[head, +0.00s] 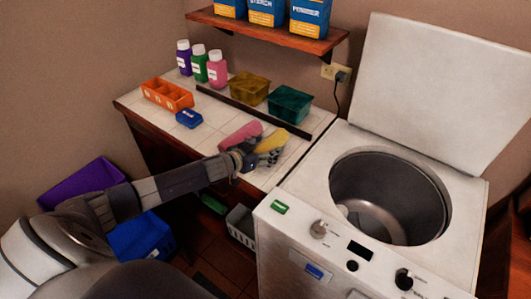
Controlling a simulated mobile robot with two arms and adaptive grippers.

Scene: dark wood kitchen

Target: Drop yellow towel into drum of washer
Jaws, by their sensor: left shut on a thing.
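The yellow towel (271,143) is at the right end of the tiled counter. My left gripper (259,153) is shut on it, with the towel bunched at the fingertips; whether it still touches the counter I cannot tell. A pink towel (241,135) lies just left of the yellow one, close to the gripper. The white washer (465,204) stands to the right with its lid (434,85) raised. Its round metal drum (388,200) is open at the top, and no cloth shows inside. My right gripper is not in view.
The tiled counter holds an orange divided tray (167,94), a blue box (189,118), several bottles (200,65), a yellow bin (249,89) and a teal bin (290,104). A wooden shelf (268,36) hangs above. Purple (82,188) and blue (141,238) bins stand below left.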

